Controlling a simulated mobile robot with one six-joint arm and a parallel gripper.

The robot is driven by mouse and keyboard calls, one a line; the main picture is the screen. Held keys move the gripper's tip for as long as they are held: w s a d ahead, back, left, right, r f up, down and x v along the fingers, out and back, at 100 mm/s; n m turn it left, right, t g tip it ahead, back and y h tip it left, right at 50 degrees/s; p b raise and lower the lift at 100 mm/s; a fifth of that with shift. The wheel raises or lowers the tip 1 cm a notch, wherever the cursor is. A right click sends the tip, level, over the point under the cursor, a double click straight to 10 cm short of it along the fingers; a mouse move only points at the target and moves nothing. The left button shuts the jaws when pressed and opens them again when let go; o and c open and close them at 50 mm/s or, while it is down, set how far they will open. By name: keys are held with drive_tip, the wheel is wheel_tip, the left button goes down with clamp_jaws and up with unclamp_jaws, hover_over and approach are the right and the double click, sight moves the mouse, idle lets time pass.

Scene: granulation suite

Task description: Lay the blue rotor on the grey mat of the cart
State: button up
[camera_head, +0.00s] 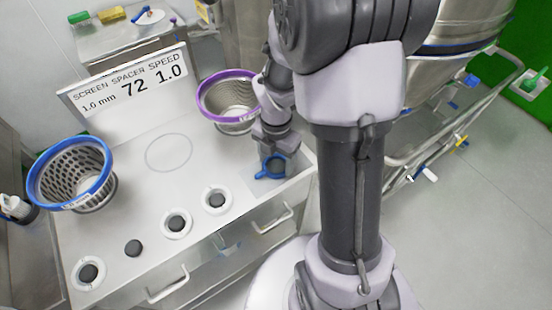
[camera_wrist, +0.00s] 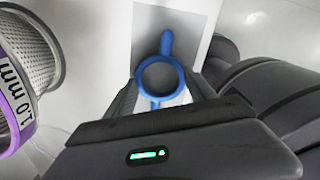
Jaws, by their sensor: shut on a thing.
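The blue rotor (camera_head: 262,174) is a small ring with arms sticking out, at the front right of the white cart top. In the wrist view the rotor (camera_wrist: 166,43) sits between the fingers, one arm pointing up the picture. My gripper (camera_head: 273,158) points down and is shut on it; the fingers of my gripper (camera_wrist: 163,86) are on either side of its ring. The grey mat (camera_wrist: 192,28) is a flat rectangle beneath the rotor; the mat (camera_head: 255,184) also shows at the cart's front right corner. I cannot tell whether the rotor touches the mat.
A purple-rimmed screen basket (camera_head: 228,77) stands close behind my gripper. A blue-rimmed basket (camera_head: 65,162) is at the left. A sign (camera_head: 128,88) stands at the back. A steel vessel (camera_head: 465,30) is at the right.

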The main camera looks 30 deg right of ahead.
sight(276, 169)
drive_tip(key=o, duration=1.8)
wheel_tip(276, 169, up, 17)
drive_tip(key=p, duration=0.8)
drive_tip(key=shift+r, duration=0.2)
